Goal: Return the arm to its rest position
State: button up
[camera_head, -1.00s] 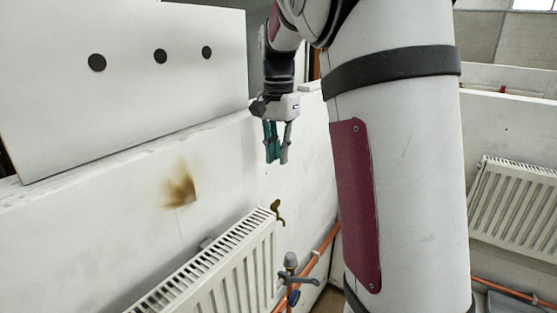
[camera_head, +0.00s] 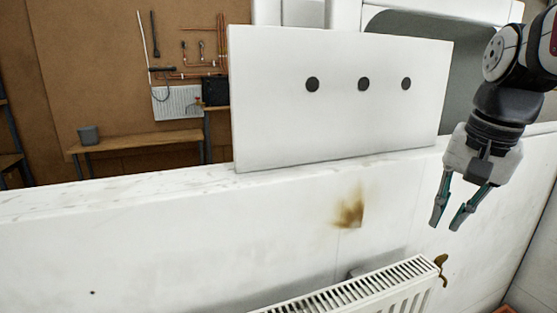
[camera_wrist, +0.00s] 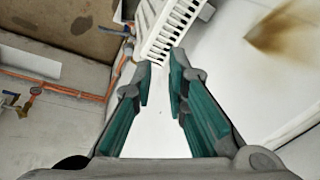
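My gripper (camera_head: 453,222) is at the right of the head view, pointing down in front of the white wall. It hangs above the right end of the white radiator (camera_head: 385,287), clear of it. In the wrist view, the two teal-padded fingers of my gripper (camera_wrist: 159,75) stand apart with nothing between them. The radiator (camera_wrist: 172,32) lies beyond the fingertips in that view. My arm comes down from the upper right of the head view.
A white board with three black dots (camera_head: 345,125) stands on the wall ledge (camera_head: 120,195). A brown stain (camera_head: 350,211) marks the wall. A brass valve (camera_head: 441,266) sits at the radiator's right end. A wooden bench (camera_head: 140,142) stands behind. Copper pipes (camera_wrist: 60,87) run along the wrist view's left.

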jog(key=s+a+f+n+t, duration=0.3)
jog(key=s+a+n, duration=0.5)
jog(key=s, duration=0.5)
jog(key=shift+a+f, duration=0.3)
jog(key=shift+f, duration=0.05)
jog(key=shift+a, duration=0.1)
